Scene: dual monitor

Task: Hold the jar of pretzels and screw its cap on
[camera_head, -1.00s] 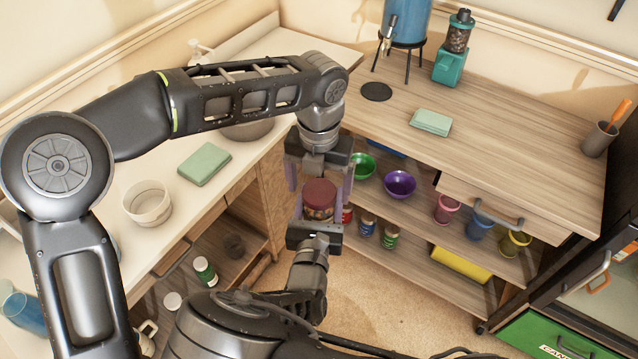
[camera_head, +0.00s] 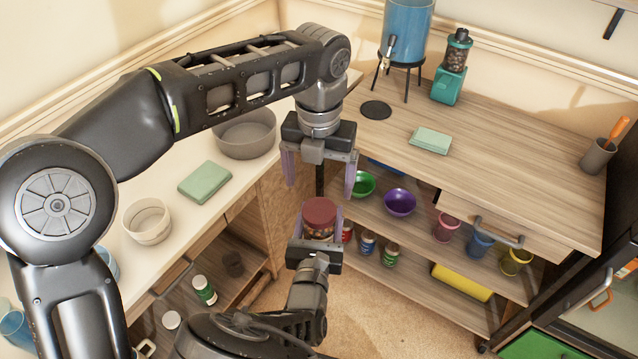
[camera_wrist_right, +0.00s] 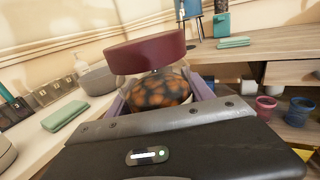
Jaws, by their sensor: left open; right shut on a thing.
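The jar of pretzels (camera_head: 319,231) is clear with brown contents, and it also shows in the right wrist view (camera_wrist_right: 157,90).
A wooden desk (camera_head: 500,170) lies right, with shelves below holding a purple bowl (camera_head: 400,202) and several cups and jars. The space around the jar is clear.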

